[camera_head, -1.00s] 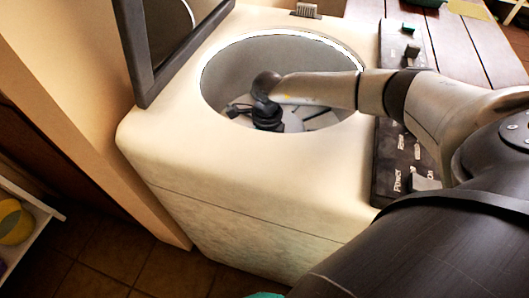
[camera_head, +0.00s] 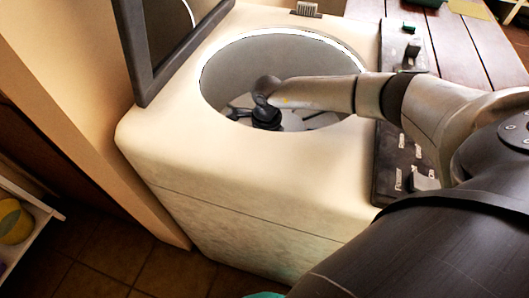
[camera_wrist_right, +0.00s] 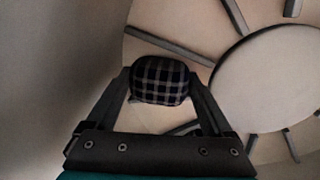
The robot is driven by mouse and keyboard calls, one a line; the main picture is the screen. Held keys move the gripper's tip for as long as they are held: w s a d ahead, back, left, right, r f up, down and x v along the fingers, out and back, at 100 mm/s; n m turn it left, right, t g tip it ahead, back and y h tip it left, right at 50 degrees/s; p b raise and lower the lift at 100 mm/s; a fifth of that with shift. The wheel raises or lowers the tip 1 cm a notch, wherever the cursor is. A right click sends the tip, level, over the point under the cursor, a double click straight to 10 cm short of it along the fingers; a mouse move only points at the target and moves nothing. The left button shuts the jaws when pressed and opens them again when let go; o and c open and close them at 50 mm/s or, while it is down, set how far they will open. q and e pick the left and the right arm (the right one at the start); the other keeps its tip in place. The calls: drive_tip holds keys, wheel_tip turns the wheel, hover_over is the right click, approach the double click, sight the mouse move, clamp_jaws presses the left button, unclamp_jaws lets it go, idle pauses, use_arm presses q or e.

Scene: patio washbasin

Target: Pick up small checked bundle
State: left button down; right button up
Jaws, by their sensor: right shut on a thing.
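The small checked bundle (camera_wrist_right: 160,82), dark with pale check lines, is between the two fingers of my right gripper (camera_wrist_right: 161,92) in the right wrist view. The fingers are shut on its two sides. In the head view my right arm reaches from the right into the round tub of the washing machine (camera_head: 210,150), and its wrist (camera_head: 266,100) is inside the opening. The fingers and the bundle are hidden there. My left gripper is not in view.
The tub's floor has a round pale disc (camera_wrist_right: 275,80) with dark radial ribs around it. An open dark-framed lid (camera_head: 150,50) stands at the left of the opening. A dark control panel (camera_head: 392,160) lies along the right. A slatted wooden surface (camera_head: 470,45) is behind it.

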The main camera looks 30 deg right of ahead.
drive_tip(key=shift+c, duration=0.6)
drive_tip(key=shift+r, duration=0.1)
